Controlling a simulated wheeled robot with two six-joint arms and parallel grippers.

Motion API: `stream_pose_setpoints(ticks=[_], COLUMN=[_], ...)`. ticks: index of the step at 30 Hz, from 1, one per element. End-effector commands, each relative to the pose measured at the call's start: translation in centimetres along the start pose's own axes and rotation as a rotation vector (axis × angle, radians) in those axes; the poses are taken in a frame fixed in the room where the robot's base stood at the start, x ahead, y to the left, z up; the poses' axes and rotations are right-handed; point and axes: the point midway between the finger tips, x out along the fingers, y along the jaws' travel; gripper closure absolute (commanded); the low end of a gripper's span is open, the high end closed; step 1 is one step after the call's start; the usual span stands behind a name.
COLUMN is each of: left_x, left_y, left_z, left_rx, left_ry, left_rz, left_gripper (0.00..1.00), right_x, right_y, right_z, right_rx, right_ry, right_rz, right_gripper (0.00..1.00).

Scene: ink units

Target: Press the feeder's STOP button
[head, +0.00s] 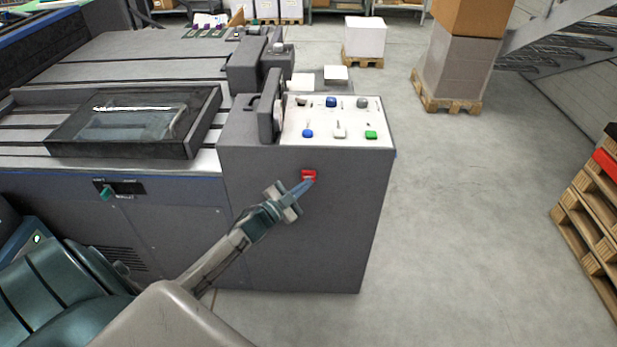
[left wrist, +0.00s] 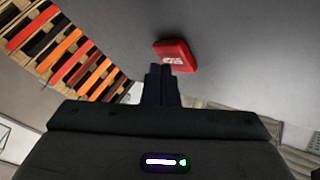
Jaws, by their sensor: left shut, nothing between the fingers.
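The red STOP button (head: 309,175) sits on the front face of the grey feeder cabinet (head: 300,240), below its control panel. In the left wrist view the red button (left wrist: 175,54) has white marks on it, too small to read surely. My left gripper (head: 309,182) is shut and empty, its fingertips right at the button's lower edge. In the left wrist view the fingertips (left wrist: 167,68) overlap the button's lower part. I cannot tell whether they touch it. My right gripper is not in view.
The white control panel (head: 335,136) on top carries blue, white, green and grey buttons. A green knob (head: 106,193) is on the machine's front at left. Wooden pallets (head: 592,220) stand at the far right. The floor right of the cabinet is clear.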

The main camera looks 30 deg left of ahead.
Motion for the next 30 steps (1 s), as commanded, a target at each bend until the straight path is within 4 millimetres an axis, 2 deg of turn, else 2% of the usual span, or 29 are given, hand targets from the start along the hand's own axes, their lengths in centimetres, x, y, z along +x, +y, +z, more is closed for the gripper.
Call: stream_pose_setpoints(ticks=[12, 30], left_x=[0.4, 0.6], left_y=[-0.3, -0.4], left_z=[0.2, 0.4], left_rx=[0.001, 0.0], left_ry=[0.0, 0.0], left_rz=[0.0, 0.0], left_gripper=[1.0, 1.0], right_x=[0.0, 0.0], right_y=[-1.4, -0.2], right_z=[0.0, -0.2], right_rx=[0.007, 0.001], right_ry=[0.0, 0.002], right_rz=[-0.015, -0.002], right_gripper=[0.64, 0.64])
